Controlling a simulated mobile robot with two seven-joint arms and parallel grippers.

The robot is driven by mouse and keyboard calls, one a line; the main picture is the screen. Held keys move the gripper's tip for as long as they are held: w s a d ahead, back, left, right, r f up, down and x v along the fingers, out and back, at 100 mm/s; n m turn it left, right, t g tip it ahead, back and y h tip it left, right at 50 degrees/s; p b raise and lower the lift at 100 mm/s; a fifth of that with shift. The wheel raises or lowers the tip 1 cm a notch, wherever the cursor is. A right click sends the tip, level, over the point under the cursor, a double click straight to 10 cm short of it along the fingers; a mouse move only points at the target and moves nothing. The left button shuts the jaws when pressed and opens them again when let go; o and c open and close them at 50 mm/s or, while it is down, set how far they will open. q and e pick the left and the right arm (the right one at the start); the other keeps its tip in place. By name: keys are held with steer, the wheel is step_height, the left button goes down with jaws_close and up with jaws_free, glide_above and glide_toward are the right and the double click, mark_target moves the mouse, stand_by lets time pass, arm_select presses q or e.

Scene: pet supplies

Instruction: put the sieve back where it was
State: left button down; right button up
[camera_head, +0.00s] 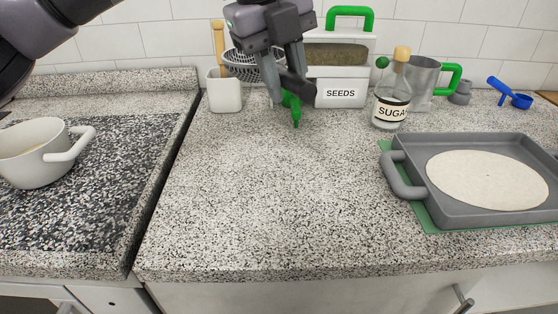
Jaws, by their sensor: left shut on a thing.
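The sieve (240,64), with a grey mesh bowl, shows at the back of the counter, partly hidden by my left gripper. A green handle end (291,103) sticks out below the fingers and appears to belong to it. My left gripper (287,88) comes in from the upper left, points down and is shut on the sieve by its handle. The fingers hide the grasped part. I cannot tell whether the sieve touches the counter or the things behind it. My right gripper is not in view.
A white holder (224,93) with a wooden handle stands left of the gripper. The SEEDS box (341,92) and SUGAR bottle (391,101) stand to its right. A grey tray (395,181) with a flatbread lies at right, a pot (32,160) at left. The counter's middle (265,190) is clear.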

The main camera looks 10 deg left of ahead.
arm_select(q)
step_height(320, 180, down, 16)
steer(key=shift+r, duration=0.2)
steer(key=shift+f+b, duration=0.2)
steer(key=shift+b, duration=0.2)
steer(key=c, duration=0.8)
jaws_free()
steer(key=shift+r, duration=0.1)
steer(key=shift+c, duration=0.2)
steer(key=shift+r+p, duration=0.2)
steer(key=shift+p, duration=0.15)
steer(key=v, duration=1.2)
steer(key=shift+f, duration=0.1)
